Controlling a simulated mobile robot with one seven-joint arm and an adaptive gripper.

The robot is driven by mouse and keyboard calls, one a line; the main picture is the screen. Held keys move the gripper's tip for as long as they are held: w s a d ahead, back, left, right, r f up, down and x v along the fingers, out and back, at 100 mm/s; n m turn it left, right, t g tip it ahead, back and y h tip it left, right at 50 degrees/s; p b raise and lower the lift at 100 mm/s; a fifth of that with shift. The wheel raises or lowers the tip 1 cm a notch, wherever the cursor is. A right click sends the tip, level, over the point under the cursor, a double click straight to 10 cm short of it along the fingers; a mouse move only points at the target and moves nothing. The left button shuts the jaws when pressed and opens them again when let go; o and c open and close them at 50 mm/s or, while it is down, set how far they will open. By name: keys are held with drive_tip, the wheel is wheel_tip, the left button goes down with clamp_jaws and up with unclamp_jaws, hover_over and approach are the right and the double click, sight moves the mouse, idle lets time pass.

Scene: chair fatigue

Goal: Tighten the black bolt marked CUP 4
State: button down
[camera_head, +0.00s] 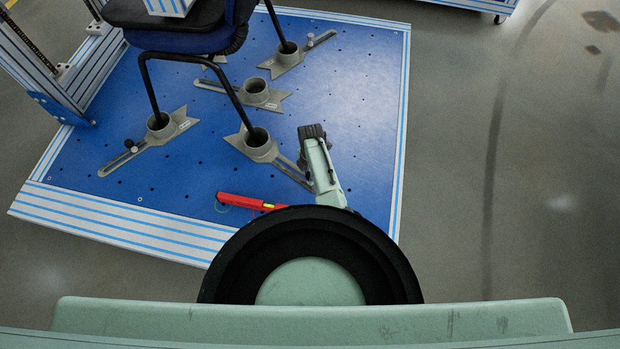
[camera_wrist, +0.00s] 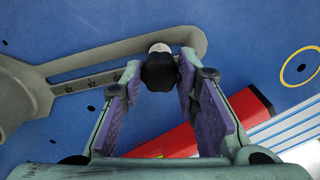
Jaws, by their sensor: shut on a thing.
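The black bolt (camera_wrist: 160,73) has a dark knob and a pale top. It sits at the slot of a grey slotted arm (camera_wrist: 125,52) with scale marks. My gripper (camera_wrist: 160,68) has purple pads, and its two fingertips close on the knob from both sides. In the head view my arm reaches over the blue plate, beside the front right cup (camera_head: 258,142) and its slotted arm. The bolt is hidden there behind my arm. I cannot read a CUP 4 label in either view.
A red level (camera_head: 245,202) lies on the blue plate (camera_head: 350,95), close under my gripper in the wrist view (camera_wrist: 250,106). Chair legs stand in the grey cups. Other slotted arms carry black bolts (camera_head: 130,145). The plate's right side is clear.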

drive_tip(key=m, duration=0.4)
drive_tip(key=c, duration=1.2)
unclamp_jaws()
drive_tip(key=shift+c, duration=0.2)
drive_tip(key=n, duration=0.3)
drive_tip(key=shift+n+p, duration=0.3)
drive_tip(key=shift+p, duration=0.05)
drive_tip(key=shift+n, duration=0.3)
